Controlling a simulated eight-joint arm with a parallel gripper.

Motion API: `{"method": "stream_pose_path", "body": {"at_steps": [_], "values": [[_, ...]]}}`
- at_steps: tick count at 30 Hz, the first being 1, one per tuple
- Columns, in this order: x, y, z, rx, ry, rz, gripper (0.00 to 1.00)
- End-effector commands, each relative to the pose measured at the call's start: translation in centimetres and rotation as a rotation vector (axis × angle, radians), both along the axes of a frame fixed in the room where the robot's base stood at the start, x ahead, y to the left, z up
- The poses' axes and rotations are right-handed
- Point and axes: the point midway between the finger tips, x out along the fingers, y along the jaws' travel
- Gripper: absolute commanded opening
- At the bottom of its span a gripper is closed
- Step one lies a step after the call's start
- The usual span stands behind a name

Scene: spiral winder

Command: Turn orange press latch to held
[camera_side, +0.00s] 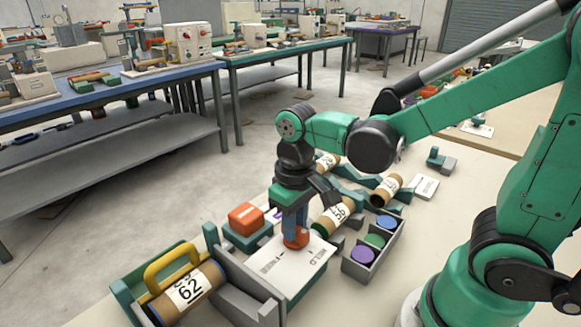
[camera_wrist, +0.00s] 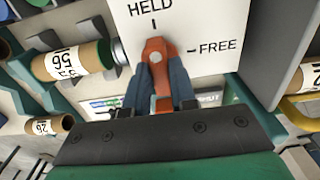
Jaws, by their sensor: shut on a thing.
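The orange press latch (camera_wrist: 155,47) sits on a white plate (camera_wrist: 216,28) marked HELD and FREE. In the wrist view its rounded end points up, nearly in line with the HELD tick, while the FREE tick lies off to the right. My gripper (camera_wrist: 159,70) has its blue-grey fingers on both sides of the latch and is shut on it. In the side view the latch (camera_side: 296,240) shows beneath my downward-pointing gripper (camera_side: 295,226), on the white plate (camera_side: 305,262). The fingers hide part of the latch.
A tube marked 62 (camera_side: 188,292) lies in a cradle under a yellow handle (camera_side: 170,262) at front left. An orange block (camera_side: 246,217) stands behind the plate. A grey tray (camera_side: 361,268) with coloured discs is to the right. Tube 56 (camera_side: 333,216) lies close behind my gripper.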

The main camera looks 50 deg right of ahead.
Motion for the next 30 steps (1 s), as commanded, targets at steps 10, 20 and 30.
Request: {"method": "stream_pose_path", "body": {"at_steps": [10, 20, 30], "values": [[-0.03, 0.01, -0.01, 0.000, 0.001, 0.021, 0.00], [-0.02, 0.01, -0.01, 0.000, 0.001, 0.019, 0.53], [0.00, 0.00, 0.30, 0.000, 0.000, 0.018, 0.53]]}}
